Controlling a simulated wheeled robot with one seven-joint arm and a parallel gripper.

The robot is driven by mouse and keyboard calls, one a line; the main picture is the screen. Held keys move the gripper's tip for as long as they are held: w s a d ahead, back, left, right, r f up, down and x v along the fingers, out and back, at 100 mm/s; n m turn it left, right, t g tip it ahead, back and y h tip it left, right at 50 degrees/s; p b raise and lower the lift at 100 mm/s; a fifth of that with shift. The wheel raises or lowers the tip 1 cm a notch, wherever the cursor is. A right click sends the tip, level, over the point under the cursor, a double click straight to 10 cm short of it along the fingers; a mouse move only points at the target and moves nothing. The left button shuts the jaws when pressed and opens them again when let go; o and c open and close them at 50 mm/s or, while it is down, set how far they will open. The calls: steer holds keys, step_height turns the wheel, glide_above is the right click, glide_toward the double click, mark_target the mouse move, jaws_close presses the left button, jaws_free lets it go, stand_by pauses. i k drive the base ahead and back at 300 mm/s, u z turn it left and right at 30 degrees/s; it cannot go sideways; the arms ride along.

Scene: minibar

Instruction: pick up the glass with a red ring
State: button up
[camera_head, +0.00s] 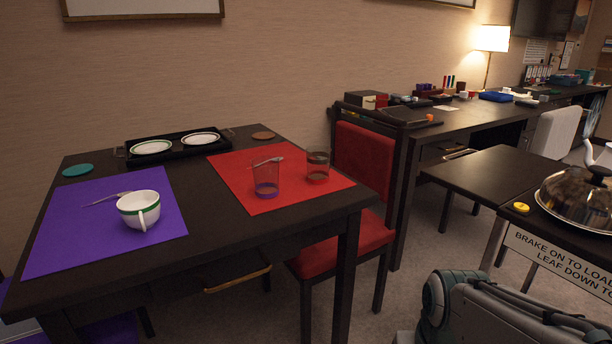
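Two clear glasses stand upright on a red placemat (235,165) on the dark table at the left. The right, farther glass (318,167) shows a reddish band near its base, though the red mat behind makes the ring's colour hard to confirm. The left, nearer glass (266,180) has a purple band at its base. The two stand apart, with a gap between them. A fork (265,161) lies behind the left glass. My gripper is not in view; grey parts of my own arm show at the bottom right.
A white cup with a green band (139,209) stands on a purple placemat (80,235). A black tray with plates (178,155) is behind. A red chair (363,160) stands at the table's right side. A cart with a metal dome (580,198) is at the right.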

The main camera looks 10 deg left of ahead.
mark_target(317, 157)
steer(key=u, duration=0.5)
steer(key=k, duration=1.15)
steer(key=z, duration=0.3)
steer(key=i, duration=1.9)
steer(key=u, duration=0.85)
